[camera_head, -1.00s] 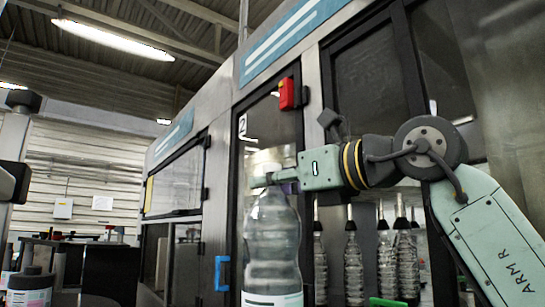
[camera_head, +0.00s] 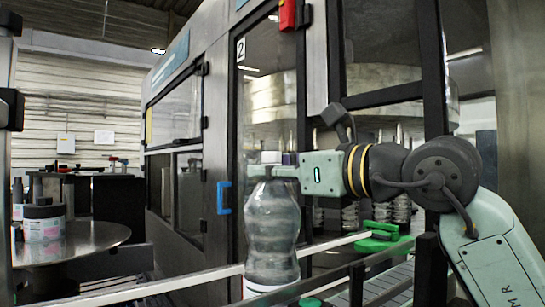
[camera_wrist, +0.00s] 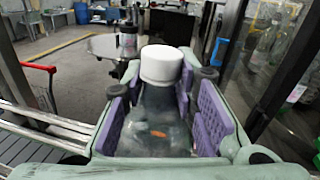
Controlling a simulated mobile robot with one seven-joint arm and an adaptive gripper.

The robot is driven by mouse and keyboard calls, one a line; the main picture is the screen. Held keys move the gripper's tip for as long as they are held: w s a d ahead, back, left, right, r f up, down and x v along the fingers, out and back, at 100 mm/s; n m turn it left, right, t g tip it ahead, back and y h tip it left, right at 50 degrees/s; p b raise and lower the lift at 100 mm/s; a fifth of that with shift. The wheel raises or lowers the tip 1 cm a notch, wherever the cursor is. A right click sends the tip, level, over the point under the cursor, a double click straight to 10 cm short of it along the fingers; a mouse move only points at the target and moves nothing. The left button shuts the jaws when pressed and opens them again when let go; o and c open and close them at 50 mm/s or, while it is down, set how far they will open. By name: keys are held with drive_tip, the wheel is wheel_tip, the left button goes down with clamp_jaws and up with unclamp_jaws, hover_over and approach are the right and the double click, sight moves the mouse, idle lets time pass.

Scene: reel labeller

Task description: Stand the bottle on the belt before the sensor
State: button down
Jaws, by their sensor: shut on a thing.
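The clear plastic bottle (camera_head: 272,235) hangs upright from my gripper (camera_head: 268,172) in the head view, with a white label band low on it. My gripper is shut on its upper part. In the wrist view the bottle's white cap (camera_wrist: 161,65) shows between my purple-padded fingers (camera_wrist: 160,125), with its clear body below. The belt (camera_head: 395,285) runs between rails at the lower right of the head view. The bottle's lower end is at the rails. Its base is cut off or hidden, so I cannot tell whether it touches the belt. I cannot pick out the sensor.
A pale guide rail (camera_head: 335,243) passes behind the bottle. A green part (camera_head: 383,238) sits by the rail at right. The machine's glass door with a blue handle (camera_head: 223,198) stands behind. A round metal table (camera_head: 85,240) with a labelled jar (camera_head: 44,222) is at left.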

drive_tip(key=shift+r, duration=0.1)
drive_tip(key=c, duration=1.7)
unclamp_jaws()
drive_tip(key=shift+f, duration=0.2)
drive_tip(key=o, duration=0.4)
drive_tip(key=shift+r, duration=0.15)
drive_tip(key=b+v, duration=0.3)
drive_tip(key=v, duration=0.9)
drive_tip(key=shift+s, duration=0.1)
